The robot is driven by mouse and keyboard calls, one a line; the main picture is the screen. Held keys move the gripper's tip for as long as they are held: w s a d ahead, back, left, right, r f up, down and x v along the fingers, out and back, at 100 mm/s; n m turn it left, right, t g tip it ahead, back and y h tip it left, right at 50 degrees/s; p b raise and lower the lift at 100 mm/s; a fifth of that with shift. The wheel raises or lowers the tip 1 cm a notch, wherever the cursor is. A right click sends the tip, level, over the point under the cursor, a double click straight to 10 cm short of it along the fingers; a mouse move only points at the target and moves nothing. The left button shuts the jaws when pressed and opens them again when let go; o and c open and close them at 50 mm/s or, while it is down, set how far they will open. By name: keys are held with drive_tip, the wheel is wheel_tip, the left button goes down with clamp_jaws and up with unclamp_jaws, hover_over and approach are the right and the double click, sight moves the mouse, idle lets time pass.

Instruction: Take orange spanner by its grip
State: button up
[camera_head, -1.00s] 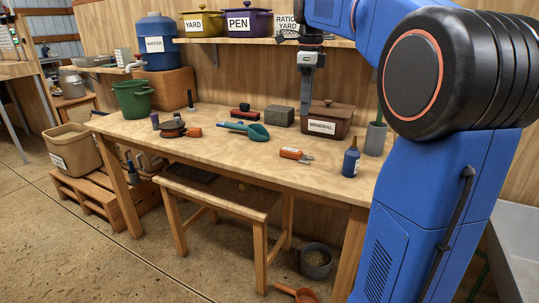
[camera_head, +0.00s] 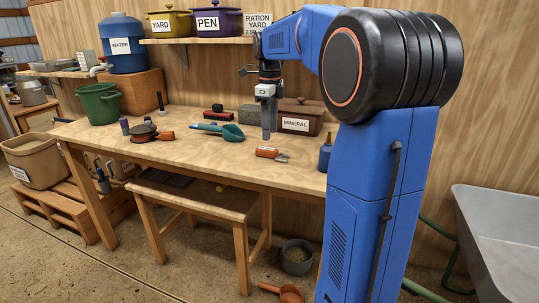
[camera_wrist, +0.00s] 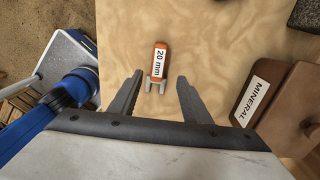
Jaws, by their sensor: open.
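The orange spanner (camera_head: 272,153) lies on the wooden table near its front edge. In the wrist view, its orange grip (camera_wrist: 161,58) carries a "20 mm" label and points away from my gripper. Its grey forked jaw (camera_wrist: 155,85) faces my gripper. My gripper (camera_wrist: 156,84) is open and empty, pointing down above the table. In the wrist view the spanner lies between and beyond the fingertips, with the grip past them. In the head view my gripper (camera_head: 267,134) hangs above and behind the spanner, apart from it.
A brown box labelled MINERAL (camera_head: 298,117) stands right of my gripper and a grey block (camera_head: 250,114) behind it. A teal scoop (camera_head: 227,131) lies to the left. A blue bottle (camera_head: 325,155) stands to the right. The table around the spanner is clear.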

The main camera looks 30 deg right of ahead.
sight(270, 149)
drive_tip(key=shift+s+a+f, duration=0.1)
drive_tip(key=shift+f, duration=1.55)
drive_tip(key=shift+s+a+f, duration=0.1)
drive_tip(key=shift+f, duration=1.5)
clamp_jaws()
